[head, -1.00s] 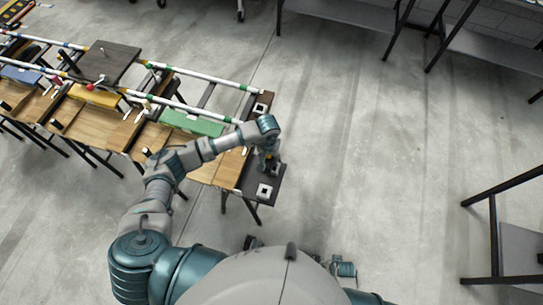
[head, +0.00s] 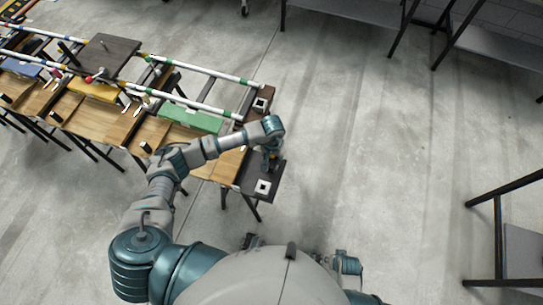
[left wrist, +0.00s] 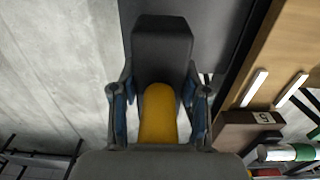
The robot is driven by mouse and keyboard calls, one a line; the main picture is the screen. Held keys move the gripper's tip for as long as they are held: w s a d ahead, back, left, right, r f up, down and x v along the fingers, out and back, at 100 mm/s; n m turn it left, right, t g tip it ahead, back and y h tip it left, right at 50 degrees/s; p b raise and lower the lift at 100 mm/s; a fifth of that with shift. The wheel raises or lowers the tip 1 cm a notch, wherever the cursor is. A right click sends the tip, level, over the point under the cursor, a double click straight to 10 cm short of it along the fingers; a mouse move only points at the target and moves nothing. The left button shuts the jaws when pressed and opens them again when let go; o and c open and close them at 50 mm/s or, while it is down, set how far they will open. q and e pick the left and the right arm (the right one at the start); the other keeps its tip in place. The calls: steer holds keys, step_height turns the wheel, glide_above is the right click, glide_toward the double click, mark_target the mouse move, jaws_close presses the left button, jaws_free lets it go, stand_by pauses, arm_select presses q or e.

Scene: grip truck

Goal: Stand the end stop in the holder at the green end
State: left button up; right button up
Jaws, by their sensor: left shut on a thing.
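My left gripper (head: 269,160) is low over the dark plate (head: 248,180) at the right end of the long table. In the left wrist view its blue-padded fingers (left wrist: 158,118) are on either side of a yellow rounded part (left wrist: 158,112), with a dark grey block (left wrist: 161,55) beyond it. This seems to be the end stop, and the gripper is shut on it. I cannot tell whether its foot touches the plate. A white-framed square holder (head: 263,186) is on the plate, just in front of the gripper. My right gripper is not clearly in view.
White rails (head: 225,78) with green bands run along the table. A green block (head: 190,118) lies near the right end, and a dark board (head: 105,56) sits across the rails. Another white square (head: 260,103) is on the far end piece. Floor right of the table is clear.

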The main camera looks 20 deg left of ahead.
arm_select(q)
steer(key=shift+d, duration=0.4)
steer(key=shift+a, duration=0.25)
steer(key=o, duration=0.8)
steer(key=shift+a, duration=0.15)
steer(key=shift+o, duration=1.3)
steer(key=shift+a, duration=0.15)
steer(key=shift+d, duration=0.2)
steer(key=shift+d+r, duration=0.1)
steer(key=shift+r, duration=0.05)
steer(key=r, duration=1)
steer(key=shift+a+r, duration=0.3)
steer(key=shift+a, duration=0.05)
steer(key=shift+r, duration=0.45)
steer(key=shift+d, duration=0.2)
arm_select(e)
steer(key=shift+w+d+r, duration=0.15)
steer(key=shift+d+r, duration=0.05)
steer(key=shift+d, duration=0.35)
